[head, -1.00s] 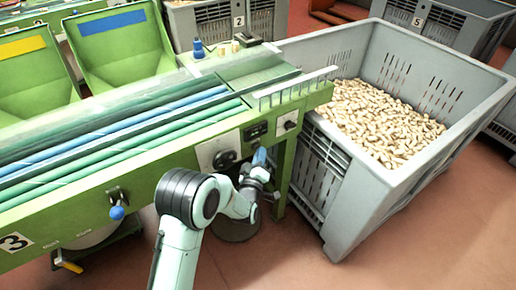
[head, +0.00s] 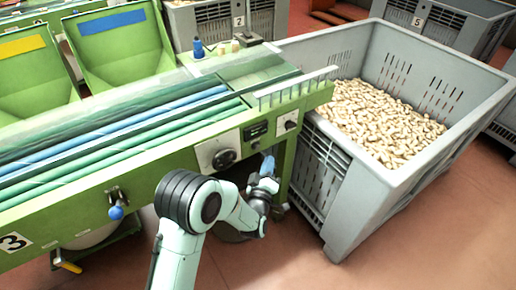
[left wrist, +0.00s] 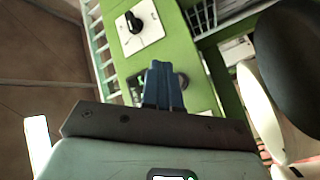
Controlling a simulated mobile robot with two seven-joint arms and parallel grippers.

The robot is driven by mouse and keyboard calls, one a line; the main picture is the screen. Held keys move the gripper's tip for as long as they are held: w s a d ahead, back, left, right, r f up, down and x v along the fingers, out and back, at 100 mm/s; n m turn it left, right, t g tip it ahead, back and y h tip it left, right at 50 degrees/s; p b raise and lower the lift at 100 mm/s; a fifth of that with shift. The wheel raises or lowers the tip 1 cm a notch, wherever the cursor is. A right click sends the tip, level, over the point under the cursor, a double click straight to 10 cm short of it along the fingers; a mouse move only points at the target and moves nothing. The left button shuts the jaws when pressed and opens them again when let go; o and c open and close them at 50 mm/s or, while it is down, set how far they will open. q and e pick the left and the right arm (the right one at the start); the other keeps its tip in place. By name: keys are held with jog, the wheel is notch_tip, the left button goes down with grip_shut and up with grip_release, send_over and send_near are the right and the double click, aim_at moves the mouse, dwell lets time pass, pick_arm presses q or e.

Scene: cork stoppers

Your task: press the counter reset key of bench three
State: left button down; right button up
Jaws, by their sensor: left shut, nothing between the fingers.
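Bench three is the green bench (head: 150,178) with a "3" label at its lower left. The small black counter (head: 256,130) sits on its front panel, between a large black dial on a white plate and a small switch on a white plate. My left gripper (head: 267,166) is shut and empty, with blue fingertips, just below and in front of the counter. In the left wrist view the shut fingers (left wrist: 163,84) overlap the dark counter (left wrist: 183,80), hiding part of it. My right gripper is not in view.
The large dial (head: 224,158) is left of the counter and the small switch (head: 290,121) is right of it. A grey crate (head: 365,190) full of corks stands close at the bench's right end.

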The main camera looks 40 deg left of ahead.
pick_arm(q)
jog(key=shift+s+d, duration=0.35)
jog(key=shift+d, duration=0.55)
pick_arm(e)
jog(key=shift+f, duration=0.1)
